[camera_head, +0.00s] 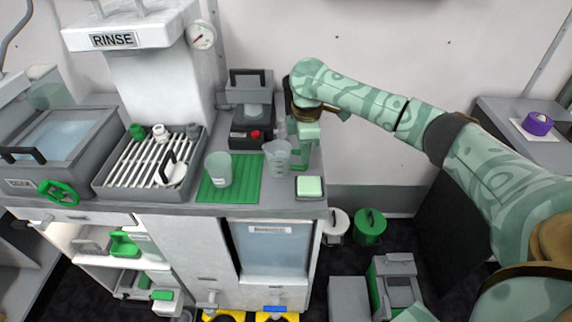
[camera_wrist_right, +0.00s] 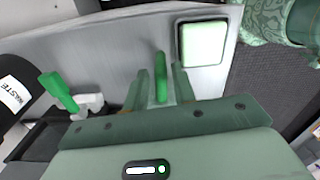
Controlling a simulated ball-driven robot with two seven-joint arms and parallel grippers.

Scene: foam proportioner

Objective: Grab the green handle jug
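A clear measuring jug (camera_head: 277,158) stands on the grey counter, just right of the green mat, in the head view. My right gripper (camera_head: 302,150) is at its right side, pointing down, and partly hides its handle side. In the right wrist view, an upright green handle (camera_wrist_right: 161,78) stands between the two fingers of my right gripper (camera_wrist_right: 161,88). Narrow gaps show on both sides of the handle, so the fingers look open around it. The jug's body cannot be made out in the wrist view. My left gripper is not in view.
A clear cup (camera_head: 218,170) stands on the green ribbed mat (camera_head: 245,185). A pale green pad in a square frame (camera_head: 309,187) lies near the counter's front right corner. A grey device with a red button (camera_head: 250,138) stands behind. A slatted drain tray (camera_head: 118,188) is further left.

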